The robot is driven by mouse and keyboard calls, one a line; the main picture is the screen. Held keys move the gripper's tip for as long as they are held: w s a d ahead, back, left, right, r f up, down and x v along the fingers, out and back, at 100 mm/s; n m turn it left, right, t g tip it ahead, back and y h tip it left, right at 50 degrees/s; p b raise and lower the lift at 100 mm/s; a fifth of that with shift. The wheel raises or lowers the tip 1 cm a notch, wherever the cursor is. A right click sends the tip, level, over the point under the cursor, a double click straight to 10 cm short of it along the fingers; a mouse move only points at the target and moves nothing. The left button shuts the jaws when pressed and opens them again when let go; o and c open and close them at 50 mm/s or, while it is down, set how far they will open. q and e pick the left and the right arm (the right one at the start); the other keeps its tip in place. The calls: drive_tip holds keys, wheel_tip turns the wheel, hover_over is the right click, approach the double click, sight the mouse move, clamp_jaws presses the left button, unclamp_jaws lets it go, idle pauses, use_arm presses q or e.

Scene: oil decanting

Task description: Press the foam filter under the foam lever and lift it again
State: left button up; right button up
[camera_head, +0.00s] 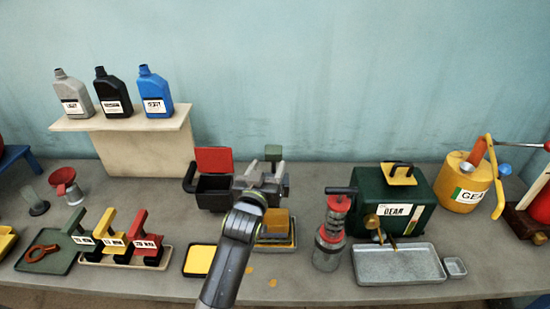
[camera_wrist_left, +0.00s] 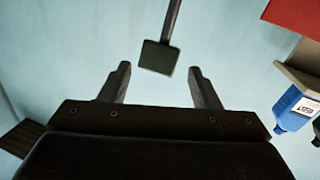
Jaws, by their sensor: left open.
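The foam lever's green end plate (camera_head: 273,152) shows just behind my left gripper (camera_head: 264,174) in the head view. In the left wrist view the green plate (camera_wrist_left: 158,57) on its dark rod lies between the fingertips of the open gripper (camera_wrist_left: 160,70). The fingers look apart from the plate on both sides, and nothing is held. A yellow-orange block (camera_head: 277,222), seemingly the foam filter, sits low in front of the lever. My arm and gripper hide its left side and most of the lever. My right gripper is not in view.
A black box with a raised red lid (camera_head: 213,160) stands left of the gripper. A tray with a yellow pad (camera_head: 200,261) lies front left. A red-topped clear pump bottle (camera_head: 329,240) and a green GEAR box (camera_head: 394,199) stand to the right. Yellow spots mark the table.

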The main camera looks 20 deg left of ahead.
sight(272, 159)
use_arm(q)
drive_tip(key=w+b, duration=0.2)
drive_tip(key=w, duration=0.1)
drive_tip(key=w+b, duration=0.2)
drive_tip(key=w, duration=0.2)
drive_tip(key=shift+w+a+f, duration=0.15)
drive_tip(key=shift+w, duration=0.45)
drive_tip(key=shift+c, duration=0.5)
clamp_jaws()
